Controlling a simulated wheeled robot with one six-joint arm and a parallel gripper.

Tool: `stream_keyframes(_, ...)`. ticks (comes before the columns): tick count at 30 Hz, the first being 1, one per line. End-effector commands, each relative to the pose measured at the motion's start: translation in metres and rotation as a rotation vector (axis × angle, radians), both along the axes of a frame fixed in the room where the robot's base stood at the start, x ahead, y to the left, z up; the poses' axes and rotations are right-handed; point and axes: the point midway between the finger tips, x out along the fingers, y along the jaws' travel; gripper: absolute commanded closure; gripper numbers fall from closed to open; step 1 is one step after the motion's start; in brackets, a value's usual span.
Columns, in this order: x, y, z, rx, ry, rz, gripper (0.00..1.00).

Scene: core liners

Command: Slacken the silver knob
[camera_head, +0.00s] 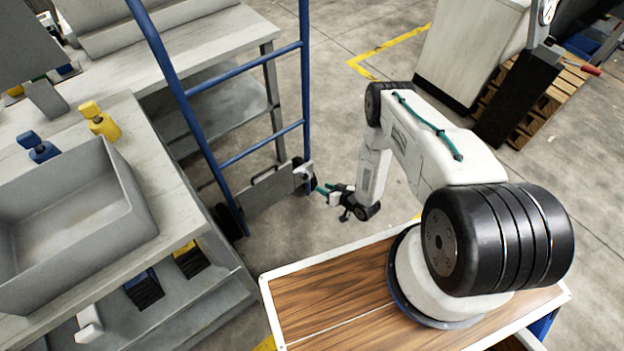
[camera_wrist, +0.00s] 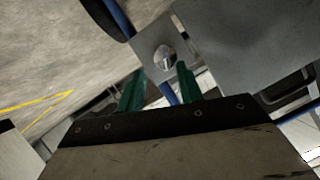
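The silver knob (camera_wrist: 165,57) is a small shiny round piece on a grey bracket plate (camera_wrist: 152,36) in the wrist view. In the head view the bracket (camera_head: 303,174) sits low on the blue hand truck (camera_head: 187,98), where the knob is too small to make out clearly. My gripper (camera_head: 321,189) is just to the right of the bracket. In the wrist view my gripper (camera_wrist: 160,70) shows two green fingers set apart, with the knob ahead of the gap between them. Nothing is held. Whether a finger touches the knob I cannot tell.
The truck's grey toe plate (camera_head: 265,197) and a dark wheel (camera_wrist: 108,18) lie close to the knob. A grey workbench (camera_head: 215,275) with a grey bin (camera_head: 130,232) stands at the left. A cabinet (camera_head: 468,50) and wooden pallet (camera_head: 540,105) stand behind. Floor is open right of the truck.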

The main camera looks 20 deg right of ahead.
Motion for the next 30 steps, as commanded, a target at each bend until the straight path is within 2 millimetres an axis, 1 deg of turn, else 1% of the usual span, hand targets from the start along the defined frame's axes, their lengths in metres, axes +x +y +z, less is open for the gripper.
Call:
stream_keyframes(2, 0.006, 0.001, 0.009, 0.023, -0.042, -0.004, 0.64)
stream_keyframes(5, 0.014, 0.005, 0.01, 0.036, -0.059, -0.005, 0.64)
stream_keyframes(12, 0.045, 0.021, -0.003, 0.035, -0.059, -0.004, 0.64)
stream_keyframes(18, 0.066, 0.031, -0.012, 0.035, -0.057, -0.006, 0.64)
stream_keyframes(22, 0.071, 0.034, -0.014, 0.034, -0.056, -0.008, 0.64)
stream_keyframes(29, 0.072, 0.034, -0.015, 0.034, -0.055, -0.009, 0.64)
stream_keyframes(30, 0.072, 0.034, -0.015, 0.034, -0.056, -0.009, 0.69)
